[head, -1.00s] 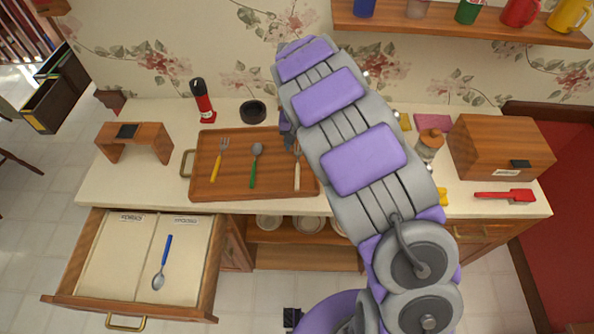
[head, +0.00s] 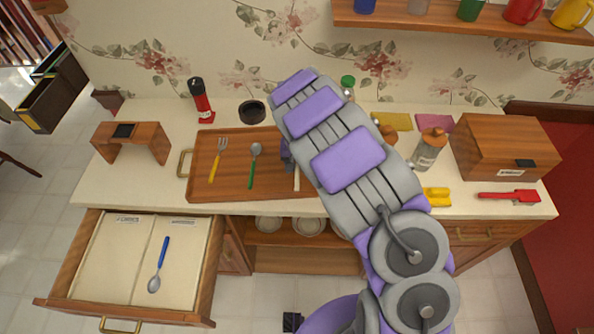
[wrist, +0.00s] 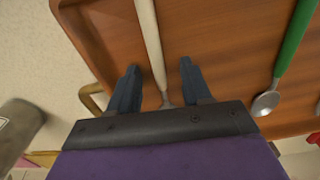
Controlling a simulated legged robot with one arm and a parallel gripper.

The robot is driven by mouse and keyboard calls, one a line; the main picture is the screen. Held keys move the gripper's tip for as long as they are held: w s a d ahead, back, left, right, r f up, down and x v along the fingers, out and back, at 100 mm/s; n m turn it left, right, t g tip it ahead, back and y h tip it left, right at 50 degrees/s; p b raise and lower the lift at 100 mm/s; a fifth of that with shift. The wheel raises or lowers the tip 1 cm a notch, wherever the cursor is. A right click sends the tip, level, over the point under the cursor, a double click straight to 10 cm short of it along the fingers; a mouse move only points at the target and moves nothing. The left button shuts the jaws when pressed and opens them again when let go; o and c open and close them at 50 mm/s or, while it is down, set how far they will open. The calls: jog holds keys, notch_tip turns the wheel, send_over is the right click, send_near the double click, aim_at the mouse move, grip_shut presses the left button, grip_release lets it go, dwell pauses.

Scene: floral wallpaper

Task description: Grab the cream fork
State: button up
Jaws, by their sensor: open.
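The cream fork (wrist: 148,40) lies on the brown wooden tray (head: 225,190). In the head view only part of the fork's cream handle (head: 296,180) shows; my arm covers the rest. My gripper (wrist: 158,68) is open above the tray in the wrist view, with one finger on each side of the fork and gaps on both sides. The fork's metal neck runs down between the fingers, and its tines are hidden behind the gripper body. I cannot tell how high the fingers are above the tray.
A green-handled spoon (head: 252,170) and a yellow-handled fork (head: 216,162) lie on the same tray. A brass tray handle (wrist: 92,100) is near my gripper. An open drawer (head: 110,270) holds a blue-handled spoon (head: 160,262). A black bowl (head: 252,112) stands behind the tray.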

jog(key=shift+c, duration=0.2)
grip_shut()
jog(key=shift+r, duration=0.1)
